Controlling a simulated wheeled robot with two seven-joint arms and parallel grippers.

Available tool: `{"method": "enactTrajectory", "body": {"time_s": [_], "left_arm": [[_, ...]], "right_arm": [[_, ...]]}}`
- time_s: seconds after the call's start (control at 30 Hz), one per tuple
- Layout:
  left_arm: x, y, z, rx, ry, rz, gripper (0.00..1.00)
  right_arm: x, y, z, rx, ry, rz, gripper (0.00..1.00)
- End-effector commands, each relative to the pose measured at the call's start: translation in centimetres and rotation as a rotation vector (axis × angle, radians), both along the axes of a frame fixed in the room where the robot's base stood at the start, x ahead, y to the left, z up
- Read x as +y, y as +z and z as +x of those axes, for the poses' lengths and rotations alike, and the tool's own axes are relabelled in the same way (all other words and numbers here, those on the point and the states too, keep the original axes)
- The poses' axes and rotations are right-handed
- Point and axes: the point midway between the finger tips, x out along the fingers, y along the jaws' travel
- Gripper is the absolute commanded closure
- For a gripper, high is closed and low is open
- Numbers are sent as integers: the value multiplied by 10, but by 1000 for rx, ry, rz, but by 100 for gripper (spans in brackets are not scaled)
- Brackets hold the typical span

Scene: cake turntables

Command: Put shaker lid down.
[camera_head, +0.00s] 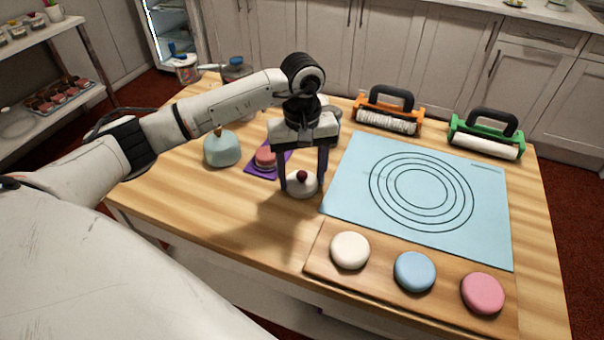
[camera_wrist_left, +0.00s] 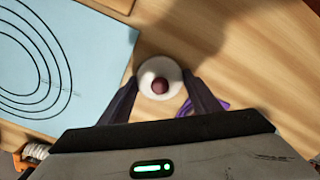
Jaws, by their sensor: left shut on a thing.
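The shaker lid (camera_head: 302,190) is a white disc-like dome with a dark red knob on top. My left gripper (camera_head: 302,184) points down, with its two dark fingers closed on either side of the lid. In the left wrist view, the lid (camera_wrist_left: 159,68) sits between the fingertips (camera_wrist_left: 161,80), knob facing the camera. It is upright, at or just above the wooden table (camera_head: 200,200), left of the blue mat; I cannot tell whether it touches the wood. My right gripper is not in view.
A blue mat with rings (camera_head: 345,190) lies right of the lid. A wooden board (camera_head: 320,255) with white, blue and pink discs is in front. A purple mat (camera_head: 256,170) with a pink stack and a pale teal pot (camera_head: 222,150) stand left. Orange (camera_head: 388,112) and green (camera_head: 486,135) rollers stand behind.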

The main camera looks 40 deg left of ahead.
Motion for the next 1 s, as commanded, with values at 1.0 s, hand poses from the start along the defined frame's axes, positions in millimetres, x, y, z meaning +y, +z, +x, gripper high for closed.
{"method": "enactTrajectory", "body": {"time_s": [1.0], "left_arm": [[0, 16, 2, -6, -2, 0, 24]], "right_arm": [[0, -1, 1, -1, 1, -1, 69]]}}
